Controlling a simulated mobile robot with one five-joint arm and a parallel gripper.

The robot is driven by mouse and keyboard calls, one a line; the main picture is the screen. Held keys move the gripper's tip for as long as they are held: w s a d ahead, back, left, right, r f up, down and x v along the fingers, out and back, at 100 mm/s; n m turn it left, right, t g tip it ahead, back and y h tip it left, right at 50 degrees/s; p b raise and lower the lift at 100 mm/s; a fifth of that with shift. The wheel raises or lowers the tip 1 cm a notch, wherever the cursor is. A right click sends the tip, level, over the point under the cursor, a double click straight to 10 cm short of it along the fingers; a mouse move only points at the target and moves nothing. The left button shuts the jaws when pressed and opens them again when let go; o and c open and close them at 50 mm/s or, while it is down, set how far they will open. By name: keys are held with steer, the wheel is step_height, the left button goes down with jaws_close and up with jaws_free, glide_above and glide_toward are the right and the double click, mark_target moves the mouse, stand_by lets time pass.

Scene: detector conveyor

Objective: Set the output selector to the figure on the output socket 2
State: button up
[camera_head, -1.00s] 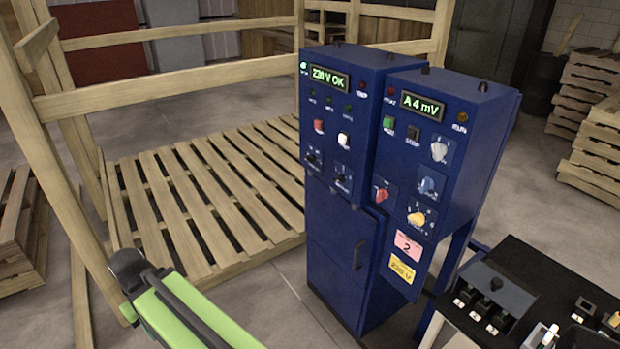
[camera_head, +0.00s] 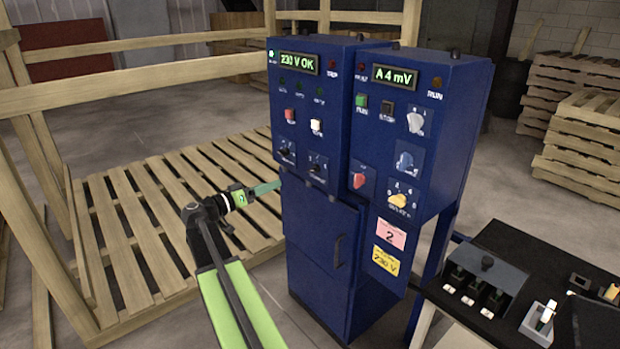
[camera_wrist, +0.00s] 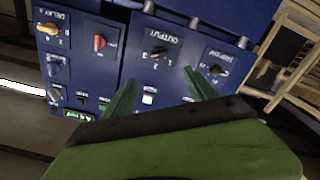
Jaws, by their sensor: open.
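The output selector (camera_head: 318,166) is a black knob on the lower right of the left blue cabinet's panel. In the wrist view the picture is upside down, and the selector (camera_wrist: 158,53) sits on a dark plate marked OUTPUT; its setting is too small to read surely. My gripper (camera_head: 277,186) is at the left cabinet's front, low and left of the selector. In the wrist view its green fingers (camera_wrist: 160,77) are apart and empty, with the selector beyond the gap. A pink card with a 2 (camera_head: 392,235) and a yellow card reading 230 V (camera_head: 385,260) are on the right cabinet. I cannot tell which thing is output socket 2.
A second black knob (camera_head: 285,150) is left of the selector, with red (camera_head: 290,115) and white (camera_head: 316,125) buttons above. The right cabinet (camera_head: 455,120) has a red, blue, white and yellow knob. A black bench (camera_head: 520,245) stands at right. A wooden pallet (camera_head: 140,215) lies at left.

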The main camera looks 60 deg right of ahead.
mark_target(310, 171)
steer(key=x, duration=1.7)
steer(key=shift+s+d, duration=0.1)
steer(key=shift+c, duration=0.2)
steer(key=c, duration=1.3)
steer(key=shift+c, duration=0.2)
steer(key=shift+n, duration=0.5)
steer(key=n, duration=0.5)
steer(key=shift+f, duration=0.15)
steer(key=n, duration=0.5)
steer(key=shift+f+n, duration=0.1)
steer(key=shift+n, duration=0.3)
